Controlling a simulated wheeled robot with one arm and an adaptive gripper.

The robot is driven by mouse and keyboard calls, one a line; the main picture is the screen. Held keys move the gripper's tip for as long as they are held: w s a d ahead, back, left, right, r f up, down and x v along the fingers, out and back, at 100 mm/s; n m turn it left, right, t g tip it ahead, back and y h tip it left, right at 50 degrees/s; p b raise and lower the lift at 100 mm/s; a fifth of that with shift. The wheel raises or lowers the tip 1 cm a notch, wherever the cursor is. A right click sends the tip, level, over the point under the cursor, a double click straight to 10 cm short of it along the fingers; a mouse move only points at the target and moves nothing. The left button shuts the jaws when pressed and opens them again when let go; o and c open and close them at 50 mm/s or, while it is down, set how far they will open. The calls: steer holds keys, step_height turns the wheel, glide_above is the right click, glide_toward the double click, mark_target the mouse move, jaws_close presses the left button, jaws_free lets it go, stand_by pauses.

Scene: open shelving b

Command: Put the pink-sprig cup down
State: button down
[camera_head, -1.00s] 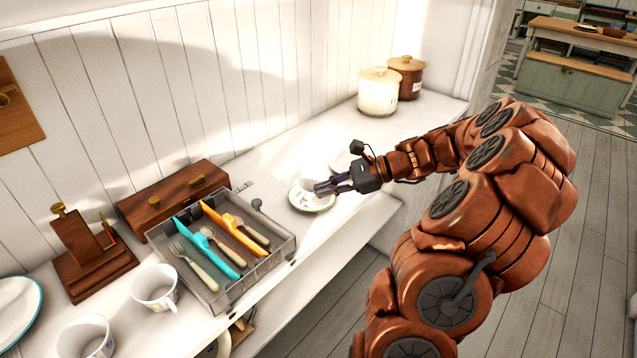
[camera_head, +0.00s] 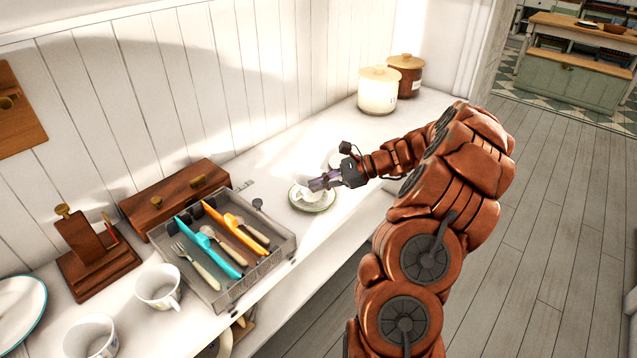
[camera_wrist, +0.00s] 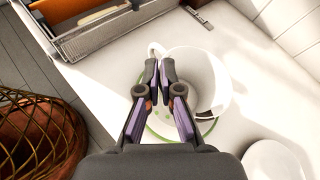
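The white cup (camera_head: 311,196) is over the green-rimmed saucer (camera_head: 324,207) on the counter. It looks upright, and I cannot tell whether its base touches the saucer. In the wrist view the cup (camera_wrist: 215,65) shows its bowl and a handle, with the saucer (camera_wrist: 204,124) below it. No pink sprig can be made out. My gripper (camera_head: 318,184) is at the cup's side. In the wrist view its fingertips (camera_wrist: 159,68) are close together at the handle side and look shut on the cup; the exact contact is hidden.
A cutlery tray (camera_head: 272,255) stands left of the saucer. A pale plate (camera_head: 337,158) lies just behind my gripper. Two lidded canisters, cream (camera_head: 378,93) and brown (camera_head: 409,75), stand farther back. Two white cups (camera_head: 158,287) (camera_head: 92,338) stand front left. A wicker basket (camera_wrist: 38,138) is below the counter.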

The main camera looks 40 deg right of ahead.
steer(key=shift+f, duration=0.1)
steer(key=c, duration=1.8)
jaws_free()
steer(key=shift+f, duration=0.1)
steer(key=shift+c, duration=0.2)
steer(key=o, duration=0.5)
